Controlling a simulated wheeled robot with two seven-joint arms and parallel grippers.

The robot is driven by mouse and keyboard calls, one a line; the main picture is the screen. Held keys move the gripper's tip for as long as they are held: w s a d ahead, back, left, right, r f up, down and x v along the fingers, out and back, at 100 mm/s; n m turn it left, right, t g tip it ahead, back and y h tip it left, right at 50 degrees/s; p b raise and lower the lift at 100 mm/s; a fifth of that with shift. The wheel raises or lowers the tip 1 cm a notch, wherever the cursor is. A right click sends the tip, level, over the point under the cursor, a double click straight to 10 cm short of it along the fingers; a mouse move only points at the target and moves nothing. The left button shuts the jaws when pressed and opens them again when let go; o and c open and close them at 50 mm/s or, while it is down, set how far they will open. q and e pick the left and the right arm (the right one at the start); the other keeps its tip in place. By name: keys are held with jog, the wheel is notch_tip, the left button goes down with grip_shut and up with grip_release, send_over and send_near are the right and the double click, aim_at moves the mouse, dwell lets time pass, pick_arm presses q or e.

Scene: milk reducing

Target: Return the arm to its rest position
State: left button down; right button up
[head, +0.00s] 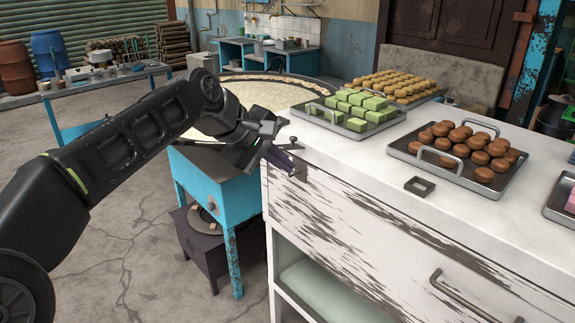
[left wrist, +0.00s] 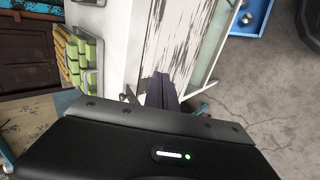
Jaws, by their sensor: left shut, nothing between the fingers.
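My left arm reaches in from the left in the head view. My left gripper (head: 280,158) is shut and empty, at the left front corner of the white counter (head: 345,160). In the head view it overlaps the counter's edge; I cannot tell whether it touches. In the left wrist view the dark gripper fingers (left wrist: 160,90) show in front of the counter's scratched white side (left wrist: 185,45). My right gripper is in neither view.
On the counter are trays of green blocks (head: 362,108), brown round sweets (head: 470,150) and yellow pieces (head: 395,84). A blue stove stand (head: 222,195) under a wide pan (head: 260,92) stands close beside the arm. Open concrete floor (head: 150,270) lies at the lower left.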

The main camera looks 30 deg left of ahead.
pick_arm(q)
jog(key=shift+f, duration=0.15)
jog(key=w+d+f+m+g, duration=0.1)
jog(key=w+d+f+m, duration=0.15)
jog(key=f, duration=0.65)
jog(key=w+d+f+m+g, duration=0.1)
jog(key=w+d+f, duration=0.25)
jog(key=f, duration=0.45)
jog(key=s+d+f+m+g, duration=0.15)
jog(key=d+f, duration=0.25)
jog(key=f, duration=0.6)
jog(key=s+d+f+m+g, duration=0.1)
jog(key=s+d+f+m, duration=0.15)
jog(key=f, duration=0.65)
jog(key=s+d+f+m+g, duration=0.1)
jog(key=s+d+f, duration=0.3)
jog(key=s+f, duration=0.2)
jog(key=s+d+f+m+g+h, duration=0.1)
jog(key=s+d+f+m, duration=0.1)
jog(key=s+d+f, duration=0.2)
jog(key=s+d+f+m+g, duration=0.1)
jog(key=s+d+f, duration=0.4)
jog(key=s+f, duration=0.5)
jog(key=s+m, duration=0.1)
jog(key=s, duration=0.5)
jog(key=shift+f+p, duration=0.25)
jog(key=shift+p, duration=0.1)
jog(key=shift+w, duration=0.1)
